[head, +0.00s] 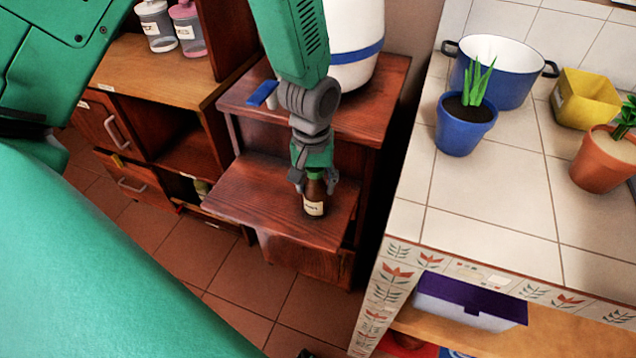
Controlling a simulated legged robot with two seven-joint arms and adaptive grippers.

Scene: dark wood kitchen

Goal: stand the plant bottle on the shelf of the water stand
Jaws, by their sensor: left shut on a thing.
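The plant bottle (314,197) is a small dark brown bottle with a pale label. It is upright at the lower shelf of the water stand (250,196), near that shelf's right side. My left gripper (314,176) comes down from above and is shut on the bottle's upper part, hiding its top. The bottle's base appears to meet the shelf, but I cannot tell if its weight rests there. The stand is dark reddish wood with a higher top behind the shelf. My right gripper is not in view.
A white dispenser with a blue band (356,45) and a blue object (262,93) are on the stand's top. A tiled counter (470,205) to the right holds a blue flowerpot (463,128), a pot (500,75) and a yellow container (583,98). The shelf's left part is clear.

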